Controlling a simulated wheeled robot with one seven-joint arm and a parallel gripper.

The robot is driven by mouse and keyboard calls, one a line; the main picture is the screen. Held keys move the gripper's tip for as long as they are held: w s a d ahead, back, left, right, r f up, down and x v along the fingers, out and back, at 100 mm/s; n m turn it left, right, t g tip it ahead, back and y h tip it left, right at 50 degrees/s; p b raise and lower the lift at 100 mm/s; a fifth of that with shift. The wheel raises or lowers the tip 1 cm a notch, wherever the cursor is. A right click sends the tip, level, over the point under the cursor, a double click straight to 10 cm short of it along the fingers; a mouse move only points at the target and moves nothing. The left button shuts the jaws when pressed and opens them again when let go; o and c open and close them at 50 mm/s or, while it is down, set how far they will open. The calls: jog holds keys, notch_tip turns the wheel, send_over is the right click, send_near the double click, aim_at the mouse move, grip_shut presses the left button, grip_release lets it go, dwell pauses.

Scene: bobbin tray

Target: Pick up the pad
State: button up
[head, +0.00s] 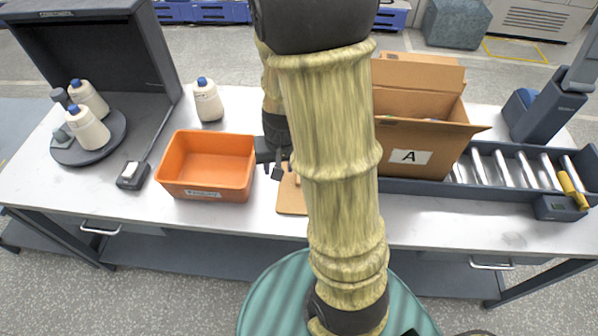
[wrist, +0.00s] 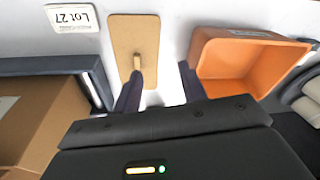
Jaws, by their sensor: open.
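The pad looks like a flat tan rectangular board (head: 290,203) on the white table, right of the orange bin; my arm hides part of it in the head view. In the wrist view the pad (wrist: 147,32) lies beyond my fingers, with a small upright tan grip (wrist: 137,62) on it. My gripper (head: 269,170) is open and empty between the bin and the pad. In the wrist view my gripper (wrist: 160,68) has its left fingertip close to the grip and its right fingertip past the pad's right edge. I cannot tell whether the left finger touches the grip.
The orange bin (head: 207,192) stands close on the left. White bottles (head: 208,100) stand at the left. A Lot 27 card (wrist: 73,18) lies near the pad.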

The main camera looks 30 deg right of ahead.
jog(key=w+d+m+h+p, duration=0.1)
jog(key=w+d+m+p, duration=0.2)
jog(key=d, duration=0.4)
jog(key=shift+w+d+f+g+p, duration=0.3)
jog(key=shift+w+f+p, duration=0.1)
jog(key=shift+p, duration=0.2)
jog(key=f, duration=0.4)
jog(key=w+f, duration=0.1)
jog(key=f, duration=0.3)
jog(key=d+f, duration=0.1)
jog(key=f, duration=0.3)
jog(key=shift+w+b, duration=0.3)
jog(key=shift+a, duration=0.1)
